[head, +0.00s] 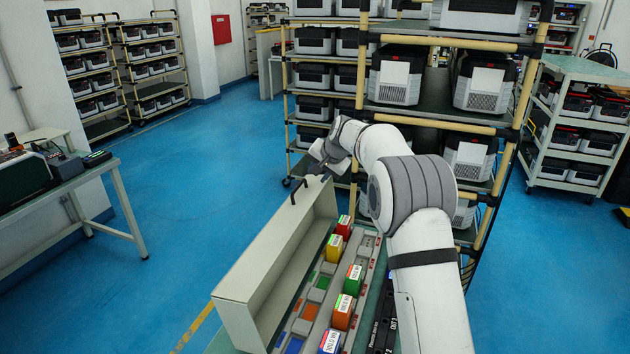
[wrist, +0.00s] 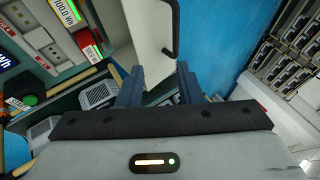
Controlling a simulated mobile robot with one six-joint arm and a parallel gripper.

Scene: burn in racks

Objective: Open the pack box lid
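The pack box lid (head: 262,262) is a long beige panel with raised edges. In the head view it stands raised along the box's left side, and the colored packs to its right are exposed. Its black bar handle (head: 293,190) is at the far end of its upper edge. In the wrist view, the lid (wrist: 146,32) and handle (wrist: 175,32) lie just beyond the fingertips. My gripper (head: 320,168) is close to the handle in the head view. In the wrist view my gripper (wrist: 159,80) has its two dark fingers apart with nothing between them; the handle appears outside them.
Red (head: 344,226), yellow (head: 334,247), green (head: 353,280), orange (head: 343,312) and blue (head: 330,342) packs stand in the box. A shelf rack of units (head: 396,78) stands close behind my arm. Blue floor (head: 215,190) is clear on the left, before a workbench (head: 125,195).

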